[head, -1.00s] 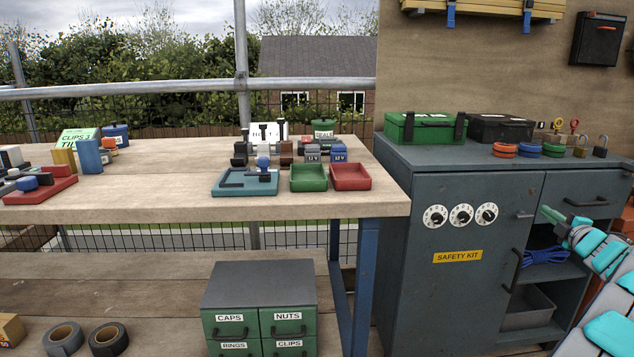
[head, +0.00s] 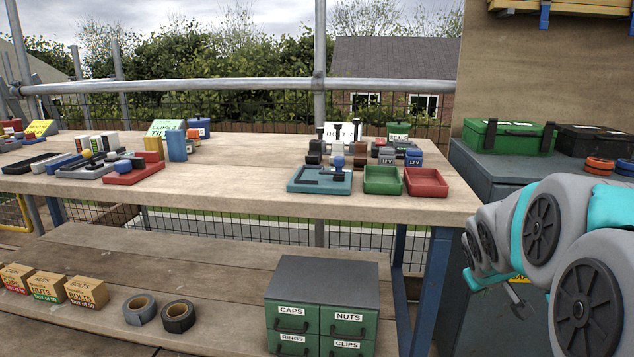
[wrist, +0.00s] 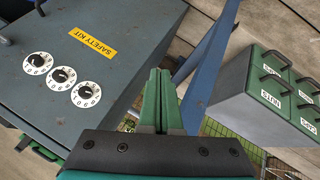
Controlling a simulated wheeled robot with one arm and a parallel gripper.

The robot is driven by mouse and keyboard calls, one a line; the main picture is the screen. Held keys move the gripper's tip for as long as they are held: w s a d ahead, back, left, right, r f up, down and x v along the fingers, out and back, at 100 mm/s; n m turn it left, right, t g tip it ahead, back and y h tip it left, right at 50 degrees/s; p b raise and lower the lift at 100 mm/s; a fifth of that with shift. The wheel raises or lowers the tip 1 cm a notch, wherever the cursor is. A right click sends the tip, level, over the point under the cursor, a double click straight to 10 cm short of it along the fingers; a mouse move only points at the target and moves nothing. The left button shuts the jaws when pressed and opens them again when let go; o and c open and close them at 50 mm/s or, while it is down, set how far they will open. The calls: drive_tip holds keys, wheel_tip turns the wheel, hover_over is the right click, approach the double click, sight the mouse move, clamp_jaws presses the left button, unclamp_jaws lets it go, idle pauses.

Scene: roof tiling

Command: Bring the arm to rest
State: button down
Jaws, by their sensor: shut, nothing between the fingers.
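My gripper (wrist: 158,88) shows in the wrist view with its green fingers together, shut and empty. It is in open air between the grey safety kit cabinet (wrist: 95,35) and the green drawer unit (wrist: 245,95). In the head view my arm is folded at the right, in front of the cabinet (head: 485,165). The gripper's fingertips are hard to make out there, low beside the arm.
The wooden workbench (head: 240,195) holds a teal tray (head: 305,187), a green tray (head: 383,180) and a red tray (head: 427,183). Below stand the drawer unit (head: 325,275), tape rolls (head: 178,316) and small boxes (head: 87,291). A blue bench leg (head: 437,285) is near my arm.

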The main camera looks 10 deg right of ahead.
drive_tip(key=s+a+f+g+y, duration=0.2)
drive_tip(key=s+a+f+g, duration=0.2)
drive_tip(key=s+a, duration=0.8)
drive_tip(key=s+a+f+g+y, duration=0.2)
drive_tip(key=s+a, duration=1)
drive_tip(key=s, duration=0.6)
drive_tip(key=shift+a+f+m+g+y, duration=0.3)
drive_tip(key=shift+f+m+g+y, duration=0.1)
drive_tip(key=shift+f+g, duration=0.5)
